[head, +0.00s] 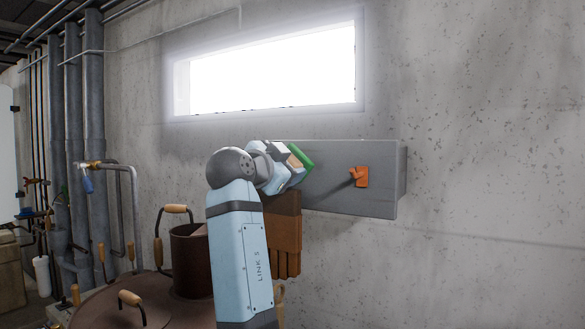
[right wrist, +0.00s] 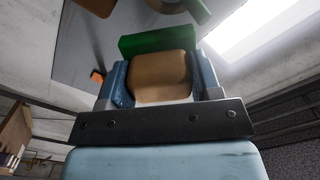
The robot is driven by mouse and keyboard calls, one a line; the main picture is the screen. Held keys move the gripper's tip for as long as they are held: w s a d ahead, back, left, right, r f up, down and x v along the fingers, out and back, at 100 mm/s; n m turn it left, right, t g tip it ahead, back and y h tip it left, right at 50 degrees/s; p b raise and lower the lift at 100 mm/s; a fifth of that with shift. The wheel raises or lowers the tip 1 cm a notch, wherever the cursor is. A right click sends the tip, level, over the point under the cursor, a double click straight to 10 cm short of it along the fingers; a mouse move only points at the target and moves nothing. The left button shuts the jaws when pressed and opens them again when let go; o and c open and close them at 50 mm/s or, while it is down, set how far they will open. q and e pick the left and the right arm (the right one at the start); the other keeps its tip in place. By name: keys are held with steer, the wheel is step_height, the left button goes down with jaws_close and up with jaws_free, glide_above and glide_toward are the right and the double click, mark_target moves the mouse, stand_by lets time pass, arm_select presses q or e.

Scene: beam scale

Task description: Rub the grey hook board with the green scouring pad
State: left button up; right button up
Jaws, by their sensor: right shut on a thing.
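The grey hook board (head: 384,200) is mounted on the concrete wall below the bright window; it also shows in the right wrist view (right wrist: 75,50). My right gripper (head: 290,164) is in front of the board's left part. Its two fingers (right wrist: 163,80) are shut on the tan body of the scouring pad (right wrist: 160,76). The pad's green layer (right wrist: 158,40) faces the board, and its green edge shows in the head view (head: 303,157). I cannot tell whether the green face touches the board. My left gripper is not in view.
An orange item (head: 361,177) is on the board, right of the pad. A brown glove-like item (head: 287,235) hangs below my gripper. A brown vessel with wooden handles (head: 188,262) stands lower left. Pipes (head: 92,120) run up the left wall. The wall at right is clear.

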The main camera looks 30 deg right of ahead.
steer(key=shift+v, duration=1.25)
steer(key=shift+b+v, duration=0.55)
steer(key=shift+v, duration=0.9)
